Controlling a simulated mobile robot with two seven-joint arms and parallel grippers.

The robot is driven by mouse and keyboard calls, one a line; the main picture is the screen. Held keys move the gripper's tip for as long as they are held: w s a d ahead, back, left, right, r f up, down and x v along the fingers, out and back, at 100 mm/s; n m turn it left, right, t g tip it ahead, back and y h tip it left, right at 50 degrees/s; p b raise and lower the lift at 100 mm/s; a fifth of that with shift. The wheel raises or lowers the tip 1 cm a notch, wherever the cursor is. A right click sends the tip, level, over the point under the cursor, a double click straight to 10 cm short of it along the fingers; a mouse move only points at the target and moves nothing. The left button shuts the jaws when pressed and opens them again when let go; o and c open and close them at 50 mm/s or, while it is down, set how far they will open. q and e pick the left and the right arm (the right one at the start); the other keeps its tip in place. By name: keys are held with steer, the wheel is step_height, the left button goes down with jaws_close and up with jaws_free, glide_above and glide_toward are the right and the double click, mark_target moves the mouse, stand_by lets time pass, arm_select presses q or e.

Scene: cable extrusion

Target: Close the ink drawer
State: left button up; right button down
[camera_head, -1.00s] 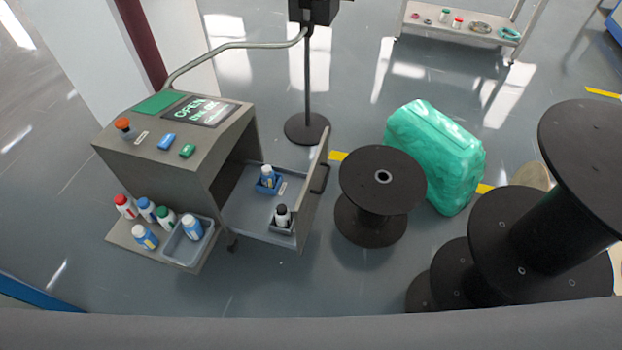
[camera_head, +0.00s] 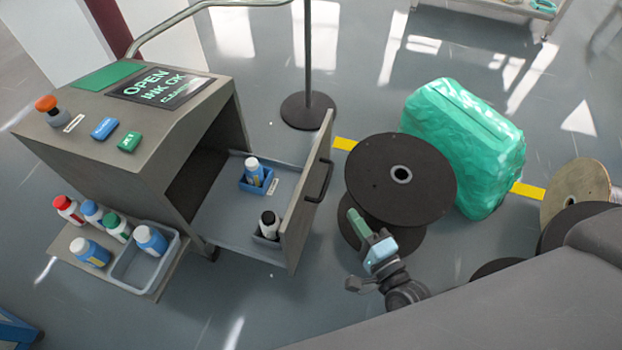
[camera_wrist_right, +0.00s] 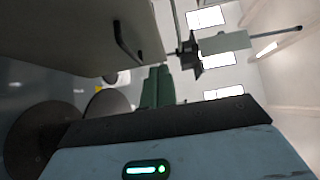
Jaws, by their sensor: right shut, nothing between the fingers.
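The ink drawer (camera_head: 232,226) is pulled out of the grey cabinet (camera_head: 165,120) toward the right. Its upright front panel (camera_head: 308,200) has a dark handle (camera_head: 321,182). A blue-and-white bottle (camera_head: 254,172) and a black-capped bottle (camera_head: 268,225) stand in holders in the drawer. My right gripper (camera_head: 356,222) is shut and empty, to the right of the front panel and apart from it. In the right wrist view, the green fingers (camera_wrist_right: 158,86) point toward the panel (camera_wrist_right: 85,35) and its handle (camera_wrist_right: 127,42). My left gripper is out of view.
A black cable spool (camera_head: 385,175) stands just behind my right gripper, with a green wrapped bundle (camera_head: 465,145) beyond it. A side shelf (camera_head: 95,250) holds several bottles and a grey bin (camera_head: 125,278). A pole on a round base (camera_head: 307,110) stands behind the drawer.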

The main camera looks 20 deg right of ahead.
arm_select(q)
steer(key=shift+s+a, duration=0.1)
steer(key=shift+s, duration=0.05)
arm_select(e)
steer(key=shift+a+r, duration=0.1)
glide_toward(309, 171)
steer(key=w+d, duration=0.2)
steer(key=w, duration=0.2)
steer(key=shift+w+a+b, duration=0.15)
steer(key=shift+w+a, duration=0.2)
steer(key=shift+a, duration=0.2)
steer(key=shift+w+a+b, duration=0.15)
steer(key=shift+w+a, duration=0.2)
steer(key=shift+a, duration=0.2)
steer(key=shift+w+a, duration=0.25)
steer(key=shift+a, duration=0.1)
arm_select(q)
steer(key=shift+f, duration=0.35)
